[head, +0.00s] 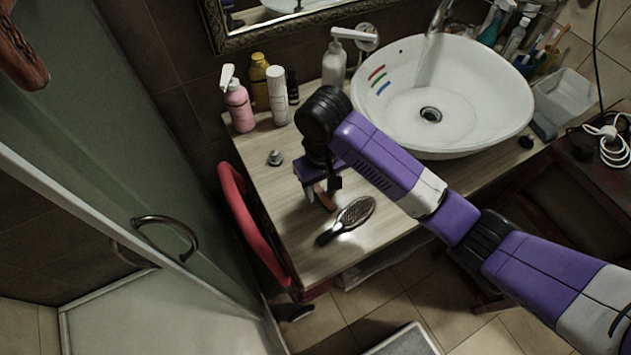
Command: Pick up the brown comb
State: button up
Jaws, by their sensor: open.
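A small brown piece, which looks like the brown comb (327,200), lies on the wooden counter (310,248). It is partly hidden by my gripper (322,190). My gripper points down right over it, with one finger to each side of the visible part in the picture. The jaws are open. I cannot tell whether the fingers touch the comb or how far above the counter they are.
A dark oval hairbrush (355,212) lies just in front of the gripper. A small grey knob (275,158) stands to the left. Bottles, including a pink pump bottle (239,107), line the back. A white basin (445,95) is at the right; a red chair (245,215) is at the left edge.

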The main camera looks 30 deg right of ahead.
jog(key=shift+f, duration=0.25)
jog(key=c, duration=1)
grip_shut()
jog(key=shift+r, duration=0.15)
